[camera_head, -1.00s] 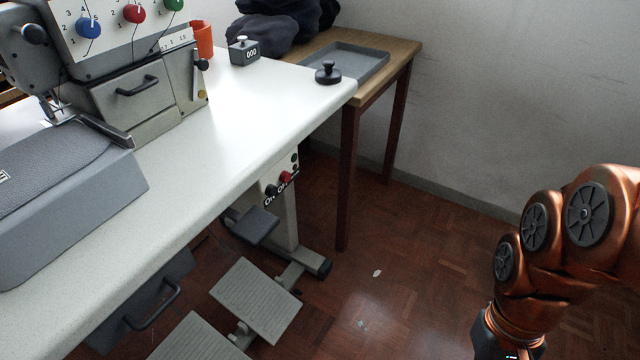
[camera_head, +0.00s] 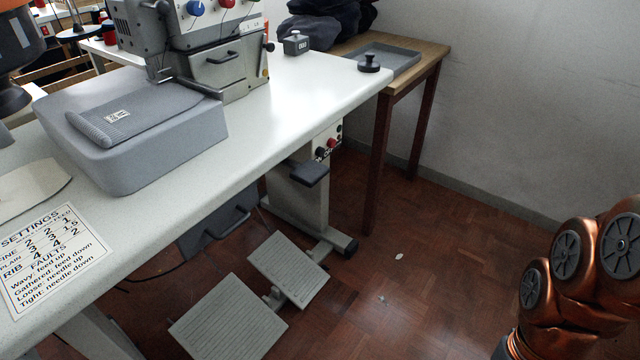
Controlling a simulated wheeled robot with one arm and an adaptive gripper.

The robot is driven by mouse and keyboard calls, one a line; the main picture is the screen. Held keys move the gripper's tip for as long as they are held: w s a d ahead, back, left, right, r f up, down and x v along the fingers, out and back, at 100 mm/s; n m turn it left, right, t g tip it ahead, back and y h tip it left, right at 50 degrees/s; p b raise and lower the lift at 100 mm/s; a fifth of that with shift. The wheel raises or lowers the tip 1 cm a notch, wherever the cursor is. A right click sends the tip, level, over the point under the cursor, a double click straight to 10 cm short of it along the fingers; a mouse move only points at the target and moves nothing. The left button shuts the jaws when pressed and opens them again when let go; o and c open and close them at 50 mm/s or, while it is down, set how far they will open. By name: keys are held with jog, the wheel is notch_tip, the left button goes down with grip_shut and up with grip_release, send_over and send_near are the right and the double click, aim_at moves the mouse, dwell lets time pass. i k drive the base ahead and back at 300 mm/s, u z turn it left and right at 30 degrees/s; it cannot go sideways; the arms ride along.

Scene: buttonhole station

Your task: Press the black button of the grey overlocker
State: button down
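The grey overlocker (camera_head: 205,55) stands on the white table at the upper left, with blue and red dials cut by the top edge. My copper arm shows at the lower right, well apart from the buttons. My gripper is out of the picture, so its fingers are hidden.
The white table (camera_head: 300,82) has an overhanging front edge above the switch box. Grey pedals (camera_head: 288,270) stand on the floor below. A wooden side table (camera_head: 432,50) with a grey tray (camera_head: 392,56) is behind. The parquet floor between is mostly clear.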

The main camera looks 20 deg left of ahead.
aim_at(320, 151)
jog(key=k, duration=0.6)
jog(key=u, duration=1.25)
jog(key=i, duration=0.35)
jog(key=u, duration=0.05)
